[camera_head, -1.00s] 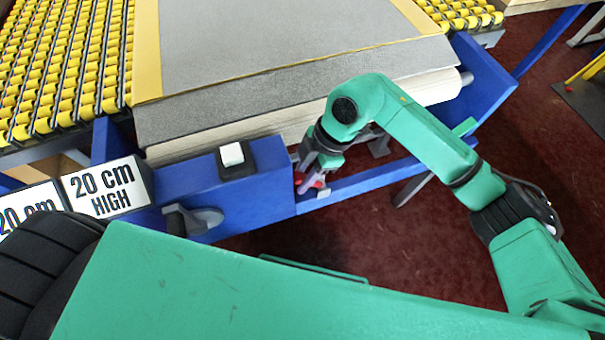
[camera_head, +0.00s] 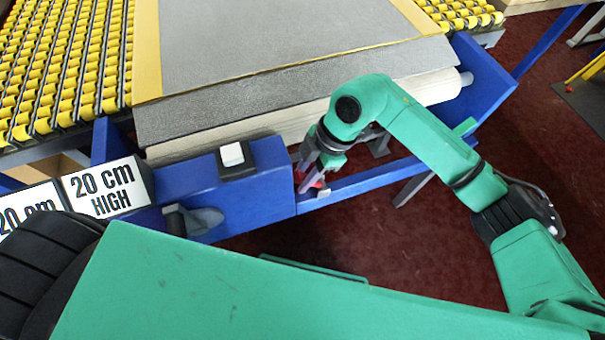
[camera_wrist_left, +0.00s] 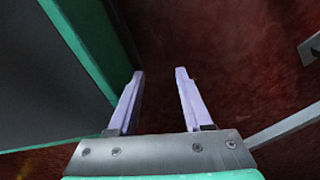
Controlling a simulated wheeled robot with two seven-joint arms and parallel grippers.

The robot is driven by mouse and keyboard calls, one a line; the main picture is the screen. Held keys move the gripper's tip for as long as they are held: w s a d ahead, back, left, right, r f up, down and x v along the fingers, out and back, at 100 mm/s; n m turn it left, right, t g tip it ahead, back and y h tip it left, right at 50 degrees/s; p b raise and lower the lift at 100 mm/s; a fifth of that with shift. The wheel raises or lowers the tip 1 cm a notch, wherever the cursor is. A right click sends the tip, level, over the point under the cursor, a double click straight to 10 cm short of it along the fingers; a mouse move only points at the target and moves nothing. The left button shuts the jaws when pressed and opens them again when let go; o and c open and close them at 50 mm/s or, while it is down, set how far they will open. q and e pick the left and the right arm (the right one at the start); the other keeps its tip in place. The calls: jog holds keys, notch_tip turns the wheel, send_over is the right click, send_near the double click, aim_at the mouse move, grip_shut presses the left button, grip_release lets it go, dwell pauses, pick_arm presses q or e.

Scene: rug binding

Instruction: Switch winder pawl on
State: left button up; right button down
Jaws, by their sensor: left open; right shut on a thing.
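My right gripper (camera_head: 311,184) is at the blue front rail, just right of the blue box. It is shut on a small red part (camera_head: 319,187), seemingly the winder pawl's handle; the fingers hide most of it, so its position is hard to tell. In the left wrist view my left gripper (camera_wrist_left: 160,75) is open, with nothing between its fingers, above dark red floor. It cannot be made out in the head view.
The blue box (camera_head: 180,180) carries a white rocker switch (camera_head: 232,155) and a grey knob (camera_head: 195,221). A grey rug (camera_head: 290,40) lies over a pale roll (camera_head: 435,88). Yellow rollers (camera_head: 65,60) are at left, beside a "20 cm HIGH" sign (camera_head: 105,187).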

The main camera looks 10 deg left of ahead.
aim_at(321, 183)
jog(key=shift+w+d+r+g+y, duration=0.25)
jog(key=shift+w+d+g+y, duration=0.1)
jog(key=shift+d+y, duration=0.15)
jog(key=shift+w+d+r+g+y, duration=0.25)
jog(key=shift+d+g+y, duration=0.1)
jog(key=shift+y, duration=0.25)
jog(key=shift+w+d+r+g+y, duration=0.1)
jog(key=shift+w+d+g+y, duration=0.2)
jog(key=shift+d+y, duration=0.25)
jog(key=shift+w+d+g+y, duration=0.35)
jog(key=shift+d+g+y, duration=0.15)
jog(key=shift+y, duration=0.35)
pick_arm(q)
jog(key=shift+s, duration=0.55)
pick_arm(e)
jog(key=shift+w+d+r+g+y, duration=0.1)
jog(key=shift+w+d+g+y, duration=0.05)
jog(key=shift+d+g+y, duration=0.2)
jog(key=c, duration=0.6)
grip_release()
jog(key=shift+a, duration=0.1)
jog(key=shift+c, duration=0.2)
pick_arm(q)
jog(key=shift+w+a, duration=0.15)
jog(key=shift+w, duration=0.05)
jog(key=shift+w, duration=0.15)
